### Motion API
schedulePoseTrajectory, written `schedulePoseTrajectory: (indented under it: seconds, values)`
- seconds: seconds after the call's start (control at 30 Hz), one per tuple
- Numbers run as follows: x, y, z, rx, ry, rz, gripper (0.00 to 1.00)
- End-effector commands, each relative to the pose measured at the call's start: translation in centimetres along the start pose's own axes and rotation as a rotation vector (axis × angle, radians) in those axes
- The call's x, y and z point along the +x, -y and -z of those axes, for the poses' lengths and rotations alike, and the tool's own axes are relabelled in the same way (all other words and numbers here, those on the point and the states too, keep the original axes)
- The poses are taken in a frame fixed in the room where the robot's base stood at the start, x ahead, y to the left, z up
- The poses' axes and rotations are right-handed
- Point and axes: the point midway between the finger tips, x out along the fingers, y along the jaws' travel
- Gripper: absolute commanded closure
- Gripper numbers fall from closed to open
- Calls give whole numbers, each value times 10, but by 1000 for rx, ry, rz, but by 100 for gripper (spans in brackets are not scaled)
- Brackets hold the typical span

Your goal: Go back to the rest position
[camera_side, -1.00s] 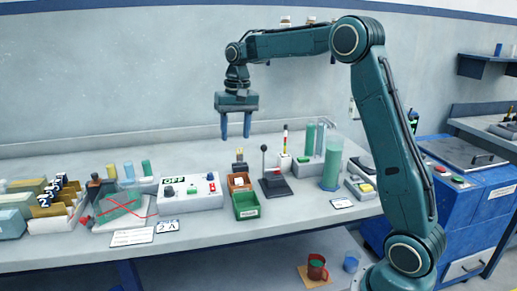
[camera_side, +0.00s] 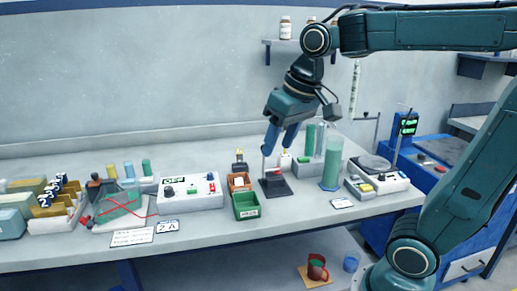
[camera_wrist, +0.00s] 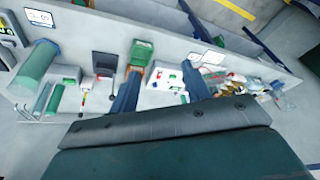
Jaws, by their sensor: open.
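My gripper (camera_side: 278,148) hangs tilted above the bench in the side view, its two blue fingers apart with nothing between them. The fingertips overlap the upper part of a dark stand with a lever (camera_side: 275,186); I cannot tell the gap between them. In the wrist view my gripper (camera_wrist: 161,95) shows both fingers spread over the bench, with the green bin (camera_wrist: 141,53) visible between and beyond them. The arm is bent, with its upper link running to the right edge of the side view.
On the bench (camera_side: 300,213) stand the green bin (camera_side: 246,206), an orange bin (camera_side: 238,182), a control box (camera_side: 190,192), a tall green cylinder (camera_side: 331,162) and a scale (camera_side: 375,166). File boxes (camera_side: 55,213) sit at left. A wall shelf (camera_side: 290,42) is above. Air left of my gripper is clear.

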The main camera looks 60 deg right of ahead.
Motion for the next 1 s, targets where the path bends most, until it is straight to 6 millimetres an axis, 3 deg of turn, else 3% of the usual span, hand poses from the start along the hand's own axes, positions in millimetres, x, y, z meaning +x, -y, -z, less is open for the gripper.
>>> schedulePoseTrajectory:
  seconds: [0.3, 0.5, 0.7, 1.0]
  values:
    - [0, 0, -70, -125, -95, 11, 52]
    - [7, -4, -102, -185, -139, 12, 52]
    - [12, -6, -114, -211, -159, 12, 52]
    - [12, -6, -115, -213, -159, 12, 52]
